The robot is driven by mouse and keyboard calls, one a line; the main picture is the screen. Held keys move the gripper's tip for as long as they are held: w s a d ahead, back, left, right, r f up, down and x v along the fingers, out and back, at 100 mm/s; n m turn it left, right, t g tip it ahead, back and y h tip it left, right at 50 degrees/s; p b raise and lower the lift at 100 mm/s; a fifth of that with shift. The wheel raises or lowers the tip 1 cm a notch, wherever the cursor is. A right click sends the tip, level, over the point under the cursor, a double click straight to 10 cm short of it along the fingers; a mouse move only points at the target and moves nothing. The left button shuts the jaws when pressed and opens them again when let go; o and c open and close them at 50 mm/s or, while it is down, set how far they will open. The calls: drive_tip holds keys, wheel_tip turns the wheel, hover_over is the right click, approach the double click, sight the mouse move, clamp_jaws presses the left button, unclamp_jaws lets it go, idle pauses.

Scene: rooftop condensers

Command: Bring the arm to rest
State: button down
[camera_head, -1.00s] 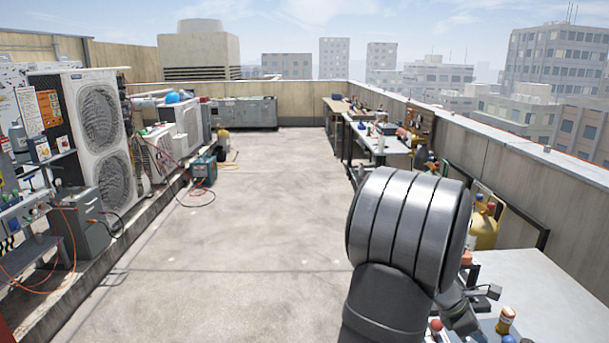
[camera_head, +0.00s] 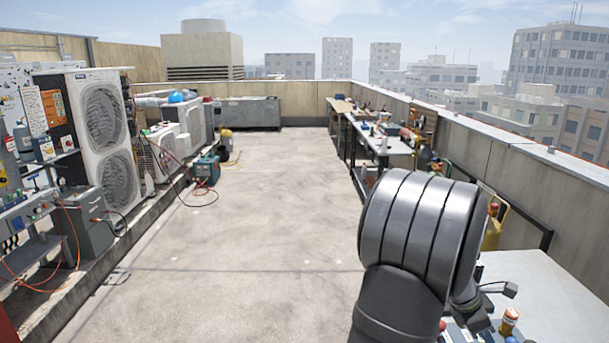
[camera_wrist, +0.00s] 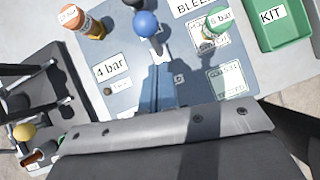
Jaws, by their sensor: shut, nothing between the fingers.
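My arm (camera_head: 420,235) rises at the lower right of the head view, its thick grey joint above the floor beside the near bench. Its far end is mostly hidden behind that joint. In the wrist view, my gripper (camera_wrist: 170,130) shows as a grey bolted bar with a dark body along the bottom edge. It is shut, with nothing held. I cannot tell the gap between gripper and panel.
The wrist view shows a green KIT bin (camera_wrist: 285,25) and a dark rack (camera_wrist: 38,85). A yellow cylinder (camera_head: 493,233) stands by the parapet. Condensers (camera_head: 102,140) line the left. The middle floor is clear.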

wheel_tip(320, 180, up, 13)
drive_tip(key=w+d+y, duration=0.2)
drive_tip(key=y, duration=0.3)
drive_tip(key=shift+s+a+f+h, duration=0.5)
drive_tip(key=shift+f+h, duration=0.65)
drive_tip(key=shift+f, duration=1.2)
drive_tip(key=shift+s+a+f+h, duration=0.2)
drive_tip(key=shift+a+f+h, duration=0.75)
drive_tip(key=shift+f, duration=1.35)
drive_tip(key=shift+s+a+f+h, duration=0.4)
drive_tip(key=shift+f+h, duration=0.9)
drive_tip(key=shift+f, duration=1.05)
drive_tip(key=shift+w+a+f+h, duration=0.1)
drive_tip(key=shift+a+f+h, duration=0.55)
drive_tip(key=shift+h, duration=0.35)
drive_tip(key=shift+a+f+h, duration=0.55)
drive_tip(key=shift+a+h, duration=0.05)
drive_tip(key=shift+h, duration=0.4)
drive_tip(key=shift+w+a+f+m, duration=0.1)
drive_tip(key=shift+a+m, duration=0.2)
drive_tip(key=shift+a, duration=0.15)
drive_tip(key=shift+d, duration=0.15)
